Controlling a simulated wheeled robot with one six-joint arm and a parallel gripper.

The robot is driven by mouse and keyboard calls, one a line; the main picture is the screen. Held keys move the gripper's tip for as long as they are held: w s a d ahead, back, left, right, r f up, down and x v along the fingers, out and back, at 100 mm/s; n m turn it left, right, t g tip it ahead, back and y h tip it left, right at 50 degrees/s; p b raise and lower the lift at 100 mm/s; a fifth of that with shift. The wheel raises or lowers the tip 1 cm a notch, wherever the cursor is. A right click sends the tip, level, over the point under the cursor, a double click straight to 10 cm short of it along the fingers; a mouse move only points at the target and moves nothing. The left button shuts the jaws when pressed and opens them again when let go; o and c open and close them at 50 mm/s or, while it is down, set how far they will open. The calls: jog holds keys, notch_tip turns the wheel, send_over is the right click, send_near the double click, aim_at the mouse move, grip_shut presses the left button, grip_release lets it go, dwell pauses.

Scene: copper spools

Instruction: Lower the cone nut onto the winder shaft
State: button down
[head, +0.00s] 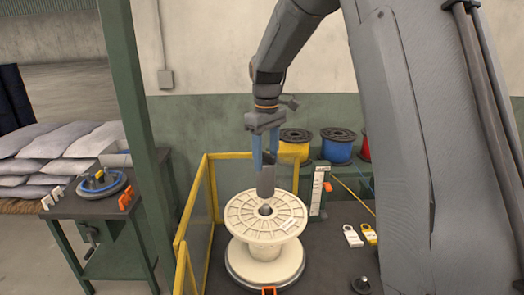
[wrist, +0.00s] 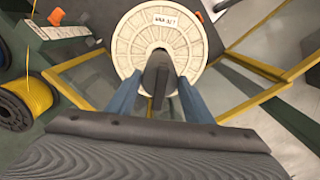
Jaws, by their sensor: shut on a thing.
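My gripper (head: 265,158) has blue fingers and is shut on a dark grey cone nut (head: 266,181). The nut hangs upright just above the middle of a cream spool (head: 245,220) in the head view. In the wrist view the cone nut (wrist: 157,76) sits between the fingers and covers the spool's centre. The spool (wrist: 135,48) stands on a round base plate (head: 234,275). A dark centre hole shows in the spool's top, below the nut. The winder shaft cannot be made out. Whether the nut's lower end touches anything is hard to tell.
A yellow guard frame (head: 184,240) stands left of and behind the spool. A white scale post (head: 318,195) stands to its right. Blue (head: 338,150) and yellow (head: 297,148) wire spools are behind. White and yellow tags (head: 353,236) lie on the table at right. A cart with a blue ring (head: 118,184) is at left.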

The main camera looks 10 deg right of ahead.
jog(key=shift+w, duration=0.1)
jog(key=shift+f+b, duration=1.55)
jog(key=shift+f, duration=0.55)
jog(key=shift+p, duration=0.4)
jog(key=shift+f, duration=0.1)
jog(key=shift+f+b, duration=0.55)
jog(key=shift+f, duration=0.8)
jog(key=c, duration=0.8)
grip_release()
